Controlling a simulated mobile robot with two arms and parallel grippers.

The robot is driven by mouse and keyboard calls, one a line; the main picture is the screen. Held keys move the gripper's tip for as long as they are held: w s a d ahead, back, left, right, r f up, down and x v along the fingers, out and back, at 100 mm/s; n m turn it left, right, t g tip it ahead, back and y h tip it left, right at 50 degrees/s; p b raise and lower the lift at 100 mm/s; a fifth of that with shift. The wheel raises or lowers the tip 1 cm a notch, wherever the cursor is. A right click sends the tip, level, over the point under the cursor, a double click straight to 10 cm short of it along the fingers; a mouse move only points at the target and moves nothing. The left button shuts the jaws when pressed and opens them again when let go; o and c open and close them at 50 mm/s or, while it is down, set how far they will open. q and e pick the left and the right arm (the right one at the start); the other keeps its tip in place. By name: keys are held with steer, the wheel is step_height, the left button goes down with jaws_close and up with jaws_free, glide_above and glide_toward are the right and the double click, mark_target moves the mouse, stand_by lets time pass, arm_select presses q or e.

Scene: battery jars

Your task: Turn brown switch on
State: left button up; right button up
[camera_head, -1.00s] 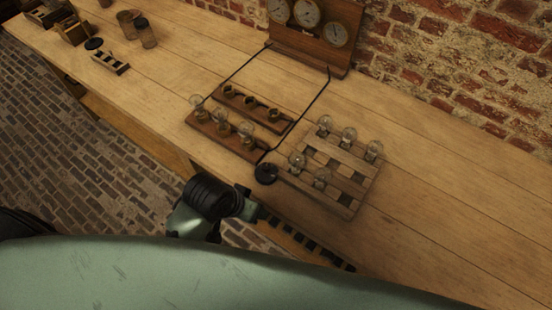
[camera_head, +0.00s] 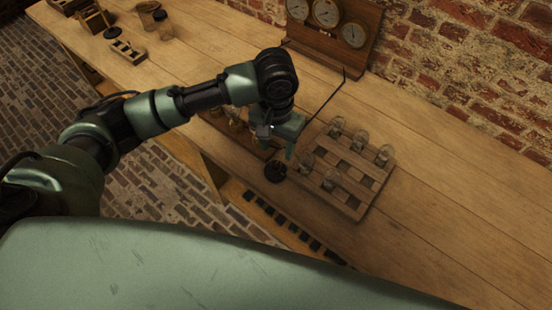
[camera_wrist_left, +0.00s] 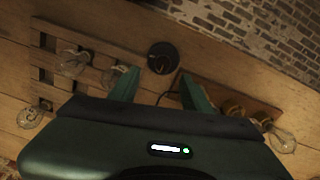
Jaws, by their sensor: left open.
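A round dark switch (camera_head: 275,171) sits on the bench between the bulb board and the slatted crate. It also shows in the left wrist view (camera_wrist_left: 162,57), where its knob looks dark brown. My left gripper (camera_head: 281,147) hangs above the bench just beyond the switch, pointing down. In the left wrist view its two green fingers (camera_wrist_left: 160,90) are apart with nothing between them, and the switch lies past their tips. I cannot tell the switch's setting. My right gripper is not in view.
A slatted wooden crate (camera_head: 352,190) with several glass bulbs stands right of the switch. The bulb board (camera_head: 217,123) is partly hidden by my left arm. A gauge panel (camera_head: 335,45) stands at the back. The bench right of the crate is clear.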

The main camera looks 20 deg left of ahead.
mark_target(276, 164)
arm_select(q)
steer(key=shift+a, duration=0.25)
step_height(276, 164, down, 8)
steer(key=shift+w+r+p, duration=0.1)
steer(key=shift+r+p, duration=0.15)
steer(key=shift+p, duration=0.15)
jaws_close()
